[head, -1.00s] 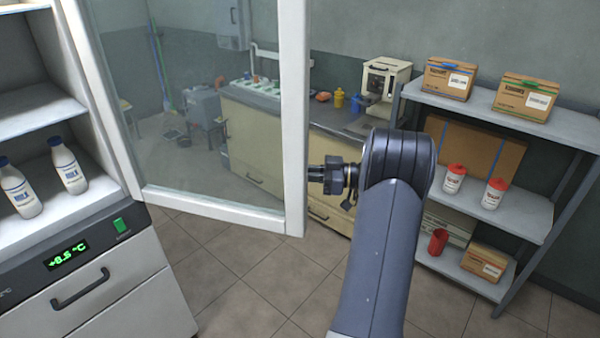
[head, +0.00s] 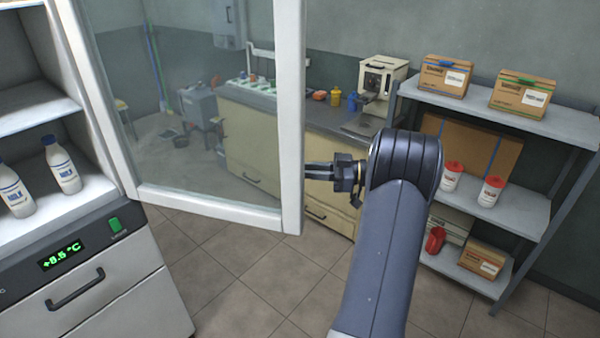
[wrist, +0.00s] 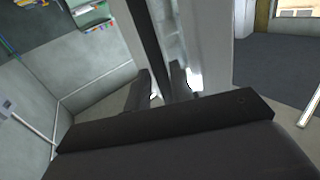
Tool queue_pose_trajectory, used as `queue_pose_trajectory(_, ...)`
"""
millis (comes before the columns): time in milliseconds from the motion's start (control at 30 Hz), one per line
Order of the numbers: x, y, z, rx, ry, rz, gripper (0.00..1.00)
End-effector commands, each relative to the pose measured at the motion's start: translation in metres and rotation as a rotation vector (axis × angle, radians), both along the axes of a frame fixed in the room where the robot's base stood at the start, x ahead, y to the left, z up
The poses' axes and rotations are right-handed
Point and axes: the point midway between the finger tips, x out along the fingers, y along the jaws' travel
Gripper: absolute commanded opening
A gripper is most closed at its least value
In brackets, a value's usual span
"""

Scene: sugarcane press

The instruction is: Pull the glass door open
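The glass door (head: 215,110) has a white frame and stands swung out from the lit refrigerator (head: 85,285) at left in the head view. My gripper (head: 308,171) is beside the door's free right edge, its fingers pointing left toward it. The tips reach the frame edge and may be partly hidden behind it. In the wrist view my gripper (wrist: 161,80) has its two dark fingers apart. A dark upright bar (wrist: 150,40) along the pale door edge runs down between them. I cannot tell whether the fingers touch it.
Milk bottles (head: 62,166) stand inside the refrigerator. A grey shelf rack (head: 500,205) with boxes and red-capped bottles is right of my arm. A counter (head: 260,150) stands behind the door. Tiled floor (head: 240,265) is clear in front of the door.

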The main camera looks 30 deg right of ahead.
Motion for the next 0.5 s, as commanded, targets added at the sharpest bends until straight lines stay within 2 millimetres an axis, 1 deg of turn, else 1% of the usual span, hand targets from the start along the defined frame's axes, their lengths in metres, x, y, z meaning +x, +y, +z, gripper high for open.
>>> queue_pose_trajectory(33, -0.007, -0.01, -0.003, 0.0, -0.002, -0.004, 0.22)
queue_pose_trajectory(233, -0.031, -0.04, -0.003, -0.001, -0.001, -0.002, 0.22)
queue_pose_trajectory(400, -0.043, -0.055, -0.002, 0.001, -0.001, -0.001, 0.22)
queue_pose_trajectory(500, -0.046, -0.058, -0.001, 0.001, -0.001, 0.001, 0.22)
